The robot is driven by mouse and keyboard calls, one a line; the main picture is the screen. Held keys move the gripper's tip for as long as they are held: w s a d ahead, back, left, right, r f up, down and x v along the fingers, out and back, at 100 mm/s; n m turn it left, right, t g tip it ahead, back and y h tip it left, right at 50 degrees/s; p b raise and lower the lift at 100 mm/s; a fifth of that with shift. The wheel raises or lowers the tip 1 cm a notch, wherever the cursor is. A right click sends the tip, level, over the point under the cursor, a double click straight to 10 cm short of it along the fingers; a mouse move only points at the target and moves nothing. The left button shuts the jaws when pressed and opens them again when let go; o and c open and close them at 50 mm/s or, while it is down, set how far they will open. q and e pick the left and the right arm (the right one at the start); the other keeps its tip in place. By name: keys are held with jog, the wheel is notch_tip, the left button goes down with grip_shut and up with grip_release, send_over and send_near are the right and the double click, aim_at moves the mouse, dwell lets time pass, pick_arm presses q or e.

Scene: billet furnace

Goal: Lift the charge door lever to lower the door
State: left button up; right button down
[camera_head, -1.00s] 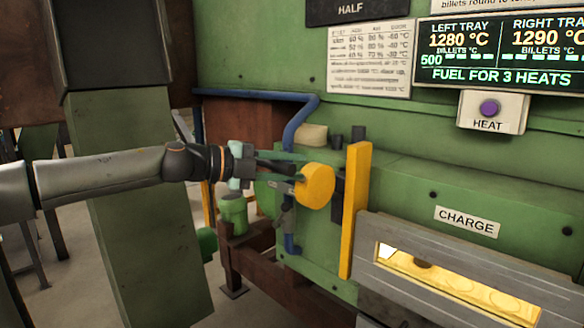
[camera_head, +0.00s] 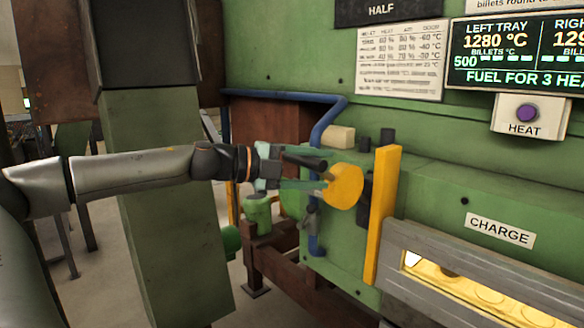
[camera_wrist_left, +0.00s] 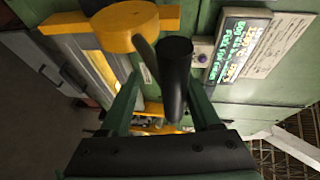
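The charge door lever has a yellow round disc (camera_head: 343,187) and a black cylindrical grip (camera_head: 304,161), left of the yellow post. In the left wrist view, the grip (camera_wrist_left: 175,75) and a grey rod stand in front of the yellow disc (camera_wrist_left: 125,26). My left gripper (camera_head: 322,174) is at the lever. Its green fingers (camera_wrist_left: 165,105) are spread on either side of the grip, and a gap shows on the left. Contact on the right is unclear. The charge opening (camera_head: 470,290) shows a glowing interior in its grey frame. My right gripper is out of view.
A yellow upright post (camera_head: 382,215) stands between the lever and the charge opening. A blue pipe (camera_head: 318,130) bends down behind my gripper. The HEAT button (camera_head: 527,113) and display (camera_head: 500,55) are at upper right. A green column (camera_head: 175,200) stands behind my left arm.

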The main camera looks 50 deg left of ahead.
pick_arm(q)
jog(key=b+v, duration=0.4)
jog(key=v, duration=0.8)
jog(key=shift+s, duration=0.2)
jog(key=shift+a, duration=0.1)
